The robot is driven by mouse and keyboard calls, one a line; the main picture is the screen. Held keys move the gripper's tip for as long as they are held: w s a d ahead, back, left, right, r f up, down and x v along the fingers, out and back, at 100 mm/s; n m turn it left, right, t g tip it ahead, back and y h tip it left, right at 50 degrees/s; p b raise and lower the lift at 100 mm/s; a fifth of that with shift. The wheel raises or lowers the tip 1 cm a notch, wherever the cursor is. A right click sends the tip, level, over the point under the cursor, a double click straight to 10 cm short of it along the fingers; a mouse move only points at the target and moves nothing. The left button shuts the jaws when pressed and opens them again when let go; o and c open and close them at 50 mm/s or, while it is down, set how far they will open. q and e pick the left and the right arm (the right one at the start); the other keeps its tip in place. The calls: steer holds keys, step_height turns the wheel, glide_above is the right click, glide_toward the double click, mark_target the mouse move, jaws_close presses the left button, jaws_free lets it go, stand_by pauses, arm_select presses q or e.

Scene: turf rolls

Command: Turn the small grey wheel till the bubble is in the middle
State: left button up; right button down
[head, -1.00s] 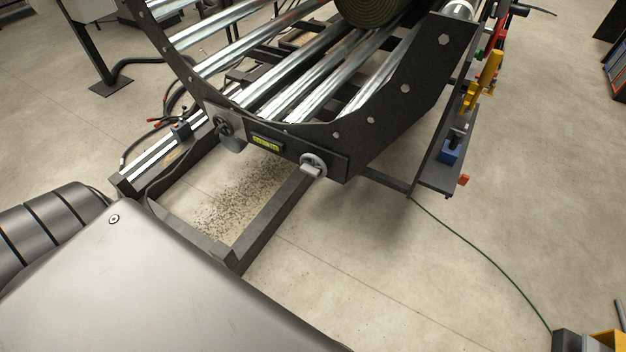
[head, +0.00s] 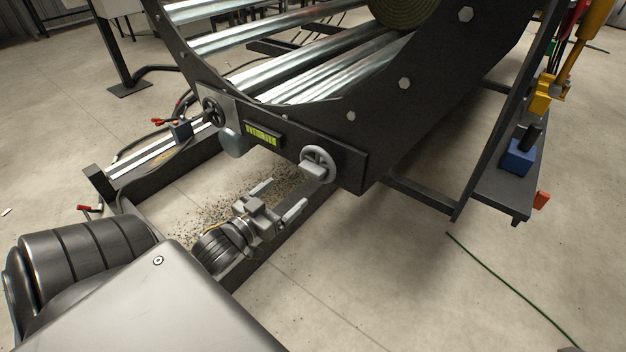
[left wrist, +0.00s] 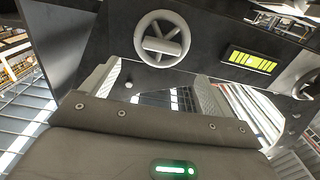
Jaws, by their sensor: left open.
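The small grey wheel (head: 319,163) sits on the right end of the black front plate of the roller frame. It also shows in the left wrist view (left wrist: 163,38), just beyond my fingers. The yellow-green bubble level (head: 262,134) is on the same plate, left of the wheel; it also shows in the left wrist view (left wrist: 251,61). Where the bubble lies is too small to tell. My left gripper (head: 279,197) is open and empty, in front of and below the wheel, apart from it. My right gripper is not in view.
A darker hand wheel (head: 212,111) is at the plate's left end. A dark floor frame (head: 160,190) lies under the rollers, around scattered soil. A side shelf (head: 495,190) with a blue block (head: 518,157) stands to the right. The floor at front right is clear apart from a green cable (head: 505,285).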

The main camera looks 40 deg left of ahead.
mark_target(309, 173)
arm_select(q)
steer(key=w+b, duration=0.1)
steer(key=w, duration=0.2)
steer(key=w+b, duration=0.1)
steer(key=w, duration=0.3)
steer(key=w+b, duration=0.1)
steer(key=w, duration=0.2)
steer(key=shift+w+a, duration=0.25)
steer(key=shift+a, duration=0.05)
steer(key=shift+d, duration=0.1)
steer(key=c, duration=1)
